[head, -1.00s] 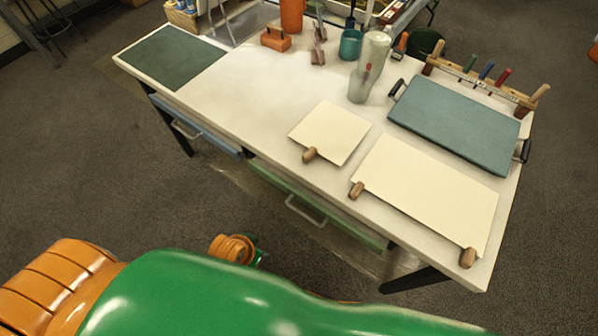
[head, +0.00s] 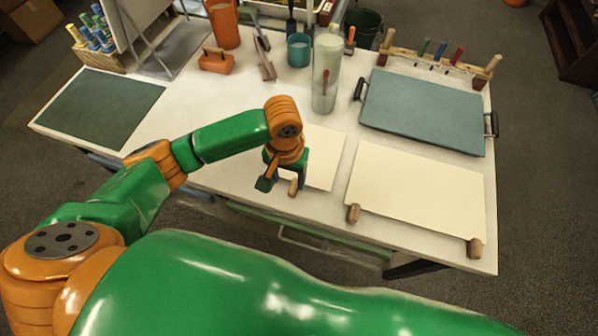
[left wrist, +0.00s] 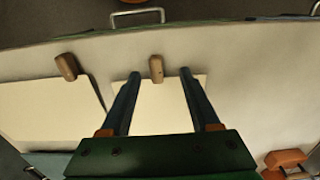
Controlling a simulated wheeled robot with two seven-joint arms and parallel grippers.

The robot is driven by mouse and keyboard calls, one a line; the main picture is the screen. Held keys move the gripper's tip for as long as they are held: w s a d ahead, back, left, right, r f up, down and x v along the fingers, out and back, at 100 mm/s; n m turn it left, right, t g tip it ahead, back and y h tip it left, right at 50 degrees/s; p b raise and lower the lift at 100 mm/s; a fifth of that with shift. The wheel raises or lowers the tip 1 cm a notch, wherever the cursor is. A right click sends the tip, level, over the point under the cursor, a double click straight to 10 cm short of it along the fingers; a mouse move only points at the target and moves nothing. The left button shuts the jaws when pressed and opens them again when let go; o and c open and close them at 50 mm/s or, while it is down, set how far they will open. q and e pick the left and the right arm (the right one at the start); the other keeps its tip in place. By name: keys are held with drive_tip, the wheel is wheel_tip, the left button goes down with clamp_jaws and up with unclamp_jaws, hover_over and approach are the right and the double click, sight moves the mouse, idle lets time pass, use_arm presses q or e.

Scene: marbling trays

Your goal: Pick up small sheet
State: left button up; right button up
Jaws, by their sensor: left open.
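The small sheet (head: 327,160) is a cream square lying flat near the front edge of the white table. A wooden grip (head: 293,187) sits on its front edge. My left gripper (head: 280,185) is over its left part and hides some of it. In the left wrist view the small sheet (left wrist: 160,108) lies below my left gripper (left wrist: 159,73), whose two fingers are apart. The wooden grip (left wrist: 156,68) shows between the fingertips, with nothing held. I cannot tell the exact height of the fingers above it. My right gripper is not in view.
A larger cream sheet (head: 420,195) with two wooden grips lies to the right. Behind it is a teal tray (head: 425,112) with dark handles. A clear cylinder (head: 325,80) stands behind the small sheet. A dark green mat (head: 100,108) lies at the left.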

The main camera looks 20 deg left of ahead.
sight(293, 190)
use_arm(q)
drive_tip(key=f, duration=0.4)
drive_tip(key=d+f, duration=0.1)
drive_tip(key=f, duration=0.1)
drive_tip(key=shift+w+f, duration=0.25)
drive_tip(key=shift+w, duration=0.1)
drive_tip(key=shift+a, duration=0.1)
clamp_jaws()
